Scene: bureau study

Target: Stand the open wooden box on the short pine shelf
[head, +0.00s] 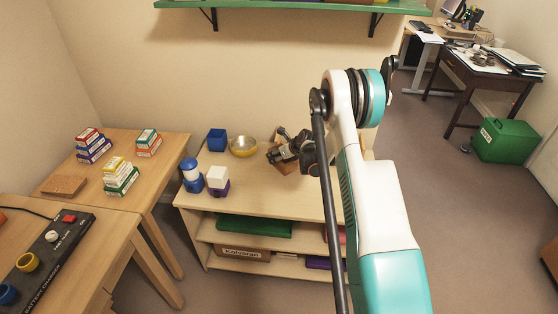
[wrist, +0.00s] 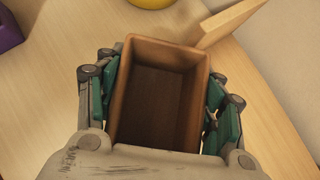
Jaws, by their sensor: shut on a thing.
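The open wooden box (wrist: 160,95) is brown, with its open top facing the wrist camera and an empty inside. My gripper (head: 298,152) is shut on it, with green-padded fingers against two opposite sides. In the head view the box (head: 285,168) is partly hidden by my gripper and arm. It is over the top of the short pine shelf (head: 255,195), toward the right part. I cannot tell whether its base touches the shelf top.
A thin wooden piece (wrist: 232,22) stands close to the box's corner. A green wall shelf (head: 280,6) hangs above.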

